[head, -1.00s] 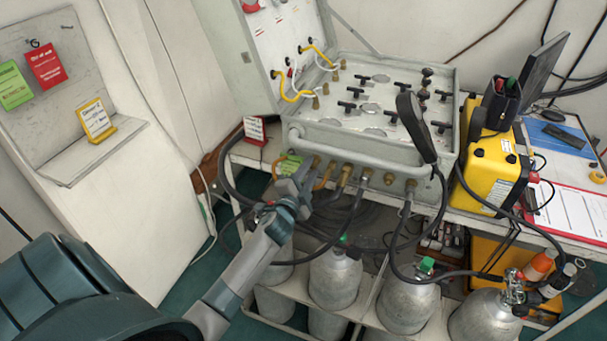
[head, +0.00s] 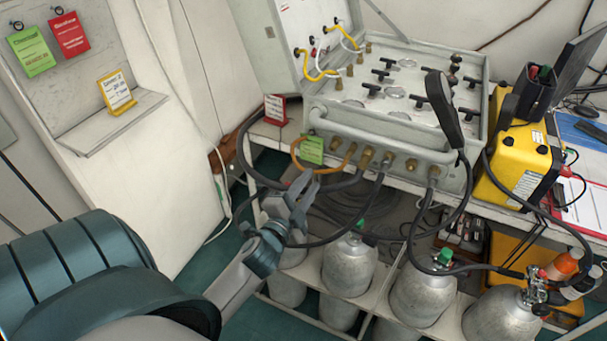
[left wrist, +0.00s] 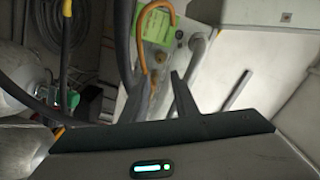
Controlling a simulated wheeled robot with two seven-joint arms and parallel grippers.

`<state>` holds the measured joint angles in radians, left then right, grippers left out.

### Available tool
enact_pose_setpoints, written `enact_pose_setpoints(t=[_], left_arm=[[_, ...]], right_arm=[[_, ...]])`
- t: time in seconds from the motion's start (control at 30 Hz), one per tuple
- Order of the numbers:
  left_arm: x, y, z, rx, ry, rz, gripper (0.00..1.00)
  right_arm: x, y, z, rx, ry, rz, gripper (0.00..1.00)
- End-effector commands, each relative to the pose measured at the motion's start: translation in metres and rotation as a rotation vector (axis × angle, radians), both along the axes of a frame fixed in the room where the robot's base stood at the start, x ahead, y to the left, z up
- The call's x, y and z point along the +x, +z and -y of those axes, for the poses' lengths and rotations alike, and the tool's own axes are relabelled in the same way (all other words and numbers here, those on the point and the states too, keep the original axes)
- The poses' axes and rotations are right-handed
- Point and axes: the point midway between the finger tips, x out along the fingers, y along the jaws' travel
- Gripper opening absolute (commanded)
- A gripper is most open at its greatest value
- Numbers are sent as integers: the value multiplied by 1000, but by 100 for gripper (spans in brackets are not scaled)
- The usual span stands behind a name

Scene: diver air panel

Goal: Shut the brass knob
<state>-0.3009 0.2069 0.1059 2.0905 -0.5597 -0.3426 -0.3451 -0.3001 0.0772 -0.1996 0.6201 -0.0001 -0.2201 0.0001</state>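Several brass fittings line the front face of the grey air panel case (head: 395,133); one is this brass fitting (head: 367,157). I cannot tell which one is the brass knob. A green tag (head: 312,150) hangs at the left end of this row, by an orange hose; the tag (left wrist: 158,27) and the orange hose (left wrist: 144,55) also show in the left wrist view. My left gripper (head: 304,184) is below and left of the row, apart from the fittings. Its fingers (left wrist: 210,92) are spread with nothing seen between them. My right gripper is out of view.
Black hoses (head: 375,205) hang from the case front. Grey cylinders (head: 349,268) stand in a rack below. A yellow box (head: 518,165) is on the bench at right. A wall board with tags (head: 50,80) is at left.

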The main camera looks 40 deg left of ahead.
Motion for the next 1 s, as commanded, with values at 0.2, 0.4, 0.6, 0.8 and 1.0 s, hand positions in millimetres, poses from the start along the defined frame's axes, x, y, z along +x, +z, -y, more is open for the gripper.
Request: enact_pose_setpoints(t=[0.2,0.4,0.6,0.8,1.0], left_arm=[[-21,-1,5,1,0,0,27],[-26,1,6,1,0,1,27],[-26,1,6,1,0,1,27],[-26,1,6,0,0,1,27],[-25,1,6,0,0,1,27]], right_arm=[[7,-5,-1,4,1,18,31],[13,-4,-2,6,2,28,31],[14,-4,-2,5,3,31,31],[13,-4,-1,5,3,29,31],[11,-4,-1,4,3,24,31]])
